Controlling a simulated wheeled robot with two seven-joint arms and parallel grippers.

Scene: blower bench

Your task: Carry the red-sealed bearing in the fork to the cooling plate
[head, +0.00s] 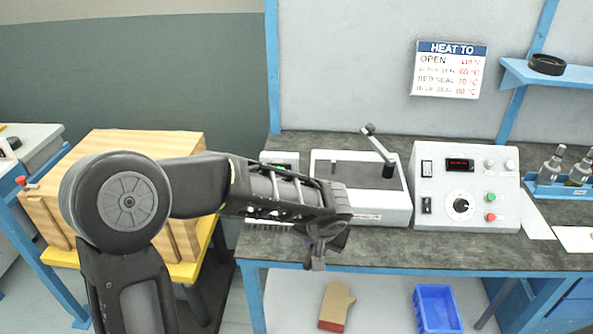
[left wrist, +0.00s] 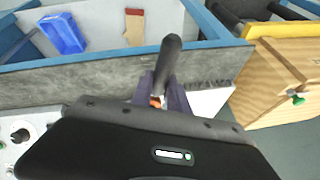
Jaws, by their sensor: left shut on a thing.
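My left gripper (head: 318,262) is at the front edge of the bench, in front of the heater. In the left wrist view its fingers (left wrist: 164,92) are shut on a dark rounded handle (left wrist: 173,52), which looks like the fork's handle. A small orange patch shows between the fingers; I cannot tell what it is. The fork's far end and the red-sealed bearing are not visible. A pale finned block (head: 268,227), possibly the cooling plate, lies at the bench's front edge, partly behind my left arm. It also shows in the left wrist view (left wrist: 208,98). My right gripper is not in view.
A heater with a raised lever (head: 378,152) and a control box (head: 465,215) stand on the bench (head: 400,245). Bottles in a blue rack (head: 560,190) are at right. A wooden crate (head: 125,145) stands at left. A blue bin (head: 437,308) and a mitt-like item (head: 337,303) lie below.

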